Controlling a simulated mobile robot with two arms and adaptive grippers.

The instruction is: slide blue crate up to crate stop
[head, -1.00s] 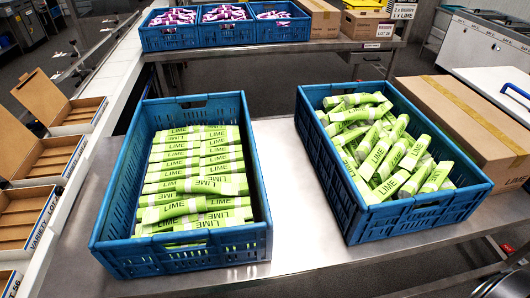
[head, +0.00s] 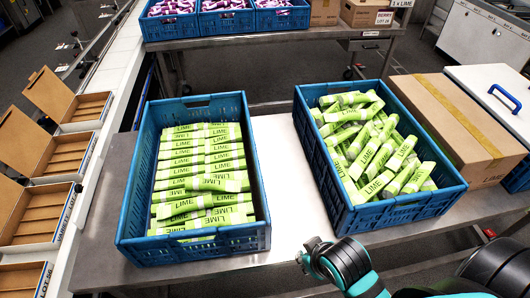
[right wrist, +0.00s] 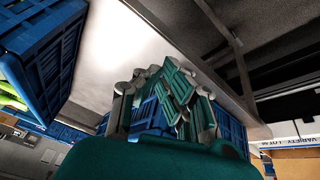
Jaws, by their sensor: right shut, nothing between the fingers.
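Two blue crates stand apart on the steel bench. The left blue crate (head: 196,247) holds green LIME packs in fairly neat rows. The right blue crate (head: 400,211) holds jumbled LIME packs. My right gripper (head: 309,255) is low in the head view, near the bench's front edge, between the crates and in front of them. In the right wrist view its fingers (right wrist: 165,80) are shut and empty, with blue crate walls at the left (right wrist: 45,50) and behind the fingers. I cannot tell whether it touches a crate. My left gripper is out of view. I cannot make out a crate stop.
A cardboard box (head: 465,130) stands close beside the right crate. Open cartons (head: 47,155) line the left side. More blue crates (head: 228,25) with purple packs stand on the rear table. Bare bench (head: 283,185) shows between the two crates.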

